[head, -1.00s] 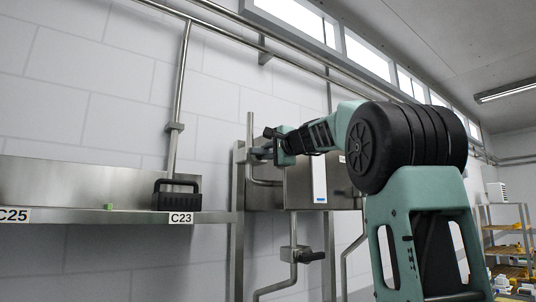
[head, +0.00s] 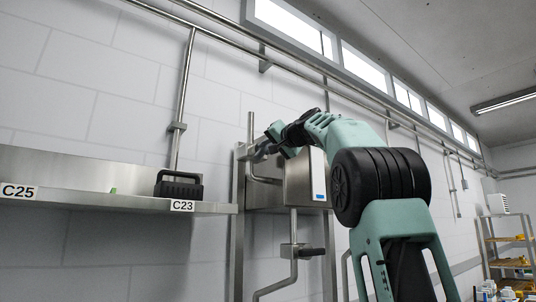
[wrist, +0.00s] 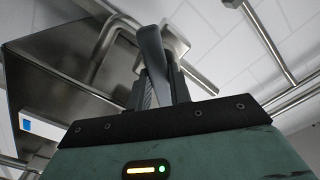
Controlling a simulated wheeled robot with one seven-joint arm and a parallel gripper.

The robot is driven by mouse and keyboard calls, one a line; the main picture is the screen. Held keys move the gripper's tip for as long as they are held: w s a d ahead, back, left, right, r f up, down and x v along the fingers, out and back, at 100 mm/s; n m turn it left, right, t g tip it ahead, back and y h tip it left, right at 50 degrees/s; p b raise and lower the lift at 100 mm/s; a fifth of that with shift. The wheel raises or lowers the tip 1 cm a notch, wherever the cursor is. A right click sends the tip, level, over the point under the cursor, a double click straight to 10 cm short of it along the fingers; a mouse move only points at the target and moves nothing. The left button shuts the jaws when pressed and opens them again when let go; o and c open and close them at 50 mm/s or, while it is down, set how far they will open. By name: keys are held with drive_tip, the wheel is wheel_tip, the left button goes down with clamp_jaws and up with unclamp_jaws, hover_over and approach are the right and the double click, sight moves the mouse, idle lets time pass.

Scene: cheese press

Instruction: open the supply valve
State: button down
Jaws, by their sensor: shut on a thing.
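A valve with a grey lever (wrist: 150,48) shows in the wrist view, in front of a steel valve body (wrist: 172,42) on a bent pipe. My gripper (wrist: 160,88) is shut on the lever, with its fingers on either side of it. In the head view my gripper (head: 264,150) is at the upright steel pipe (head: 251,128), left of a steel cabinet (head: 303,185). There the lever is small and largely hidden by the gripper, so its exact angle is hard to tell.
A second valve with a dark handle (head: 312,252) sits on the pipe below the cabinet. A steel shelf (head: 110,203) at left carries a black box-shaped holder (head: 178,186). Pipes run along the wall above. A rack (head: 510,250) stands far right.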

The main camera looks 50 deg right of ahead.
drive_tip(key=shift+f+n+b, duration=0.1)
drive_tip(key=shift+n+b, duration=1.05)
drive_tip(key=shift+n, duration=2.85)
drive_tip(key=c, duration=1.3)
unclamp_jaws()
drive_tip(key=shift+s, duration=0.1)
drive_tip(key=b+v, duration=0.5)
drive_tip(key=v, duration=1.2)
drive_tip(key=shift+s+b, duration=0.15)
drive_tip(key=shift+b, duration=0.2)
